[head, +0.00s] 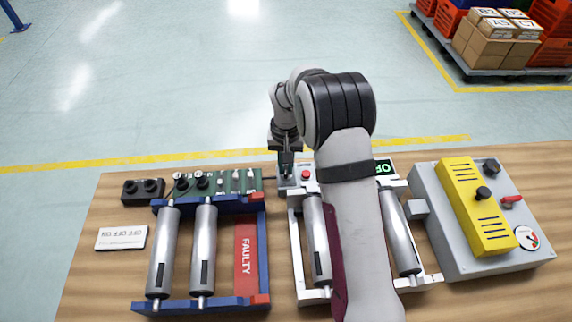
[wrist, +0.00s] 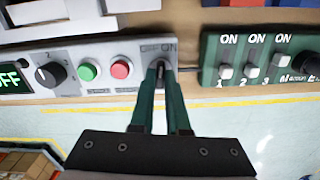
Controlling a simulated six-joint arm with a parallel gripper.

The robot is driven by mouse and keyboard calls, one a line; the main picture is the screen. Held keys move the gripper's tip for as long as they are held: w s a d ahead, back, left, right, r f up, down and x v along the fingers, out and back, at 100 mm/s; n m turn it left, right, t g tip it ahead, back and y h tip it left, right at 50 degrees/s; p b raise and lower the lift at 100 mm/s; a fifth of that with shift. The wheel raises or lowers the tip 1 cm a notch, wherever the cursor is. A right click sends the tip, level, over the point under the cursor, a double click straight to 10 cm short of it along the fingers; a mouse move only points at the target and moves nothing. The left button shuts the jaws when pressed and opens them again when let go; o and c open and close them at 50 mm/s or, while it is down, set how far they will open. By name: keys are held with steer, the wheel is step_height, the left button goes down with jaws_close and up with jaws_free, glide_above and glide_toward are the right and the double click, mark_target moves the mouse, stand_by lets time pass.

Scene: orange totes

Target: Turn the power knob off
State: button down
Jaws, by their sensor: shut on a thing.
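My gripper (head: 286,163) reaches down to the grey control panel at the back of the white roller frame. In the wrist view, my gripper's green fingers (wrist: 161,70) are shut on the small dark power knob (wrist: 161,76), below the OFF and ON labels. The fingers hide most of the knob, so its exact angle is hard to read. The panel (wrist: 105,52) also carries a red button (wrist: 122,69), a green button (wrist: 89,71) and a black dial (wrist: 51,75).
A green switch board (wrist: 265,50) with several white toggles stands close to the right in the wrist view. A blue roller frame (head: 262,225) is on the wooden table's left, and a grey box with a yellow cover (head: 475,207) on its right.

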mark_target(286, 169)
steer(key=n, duration=1)
steer(key=shift+n, duration=0.4)
stand_by(0.4)
steer(key=c, duration=0.9)
jaws_free()
step_height(286, 169, up, 16)
